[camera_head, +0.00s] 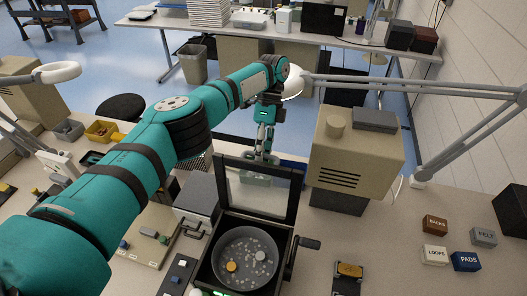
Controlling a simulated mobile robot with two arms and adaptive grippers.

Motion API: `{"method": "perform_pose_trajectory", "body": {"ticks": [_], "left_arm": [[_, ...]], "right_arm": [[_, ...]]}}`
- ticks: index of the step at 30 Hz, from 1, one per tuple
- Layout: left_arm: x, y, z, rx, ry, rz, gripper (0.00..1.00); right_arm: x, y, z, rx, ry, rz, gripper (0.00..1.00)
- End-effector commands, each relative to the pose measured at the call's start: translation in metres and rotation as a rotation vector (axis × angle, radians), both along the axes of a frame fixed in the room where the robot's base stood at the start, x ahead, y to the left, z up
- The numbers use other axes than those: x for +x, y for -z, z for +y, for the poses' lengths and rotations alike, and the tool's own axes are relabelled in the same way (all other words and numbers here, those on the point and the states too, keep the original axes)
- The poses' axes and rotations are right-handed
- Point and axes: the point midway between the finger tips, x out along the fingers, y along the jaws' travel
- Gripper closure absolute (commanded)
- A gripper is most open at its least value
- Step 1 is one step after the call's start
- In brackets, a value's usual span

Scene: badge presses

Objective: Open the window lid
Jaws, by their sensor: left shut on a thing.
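The window lid (296,190) is a dark frame around a clear pane, standing raised, close to upright, at the back of a black box (209,270). Inside the open box is a round grey dish (222,277) with an orange disc, a pale disc and small bits. My left gripper (262,157) reaches down from above and behind to the lid's top edge and is shut on it. The exact contact at the fingertips is small and hard to see. My right gripper is not in view.
A black handle (308,243) sticks out right of the box. A beige machine (355,155) stands behind right, a grey box (196,196) at left. Labelled blocks (434,255) lie at right. A lamp arm (470,135) crosses the upper right.

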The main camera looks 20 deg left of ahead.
Motion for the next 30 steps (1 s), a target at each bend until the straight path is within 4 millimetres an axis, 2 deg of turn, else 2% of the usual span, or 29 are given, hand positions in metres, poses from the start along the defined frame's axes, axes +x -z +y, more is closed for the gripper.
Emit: {"method": "perform_pose_trajectory", "body": {"ticks": [8, 9, 14, 15, 23, 30], "left_arm": [[0.001, -0.003, 0.001, 0.002, -0.001, -0.003, 1.00], [0.001, -0.003, 0.001, 0.002, -0.001, -0.003, 0.87], [0.001, -0.002, 0.000, 0.001, 0.000, -0.002, 0.66], [0.001, -0.002, 0.000, 0.001, 0.000, -0.002, 0.64], [0.001, -0.002, 0.000, 0.001, 0.001, -0.002, 0.64], [0.002, -0.026, 0.001, 0.003, 0.002, -0.007, 0.64]], "right_arm": [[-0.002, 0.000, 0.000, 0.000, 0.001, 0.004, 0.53], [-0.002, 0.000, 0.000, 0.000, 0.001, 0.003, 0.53], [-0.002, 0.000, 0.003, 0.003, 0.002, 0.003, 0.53], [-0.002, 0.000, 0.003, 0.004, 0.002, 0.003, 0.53], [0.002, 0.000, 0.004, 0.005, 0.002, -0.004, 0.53], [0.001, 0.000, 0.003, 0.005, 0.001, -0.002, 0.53]]}}
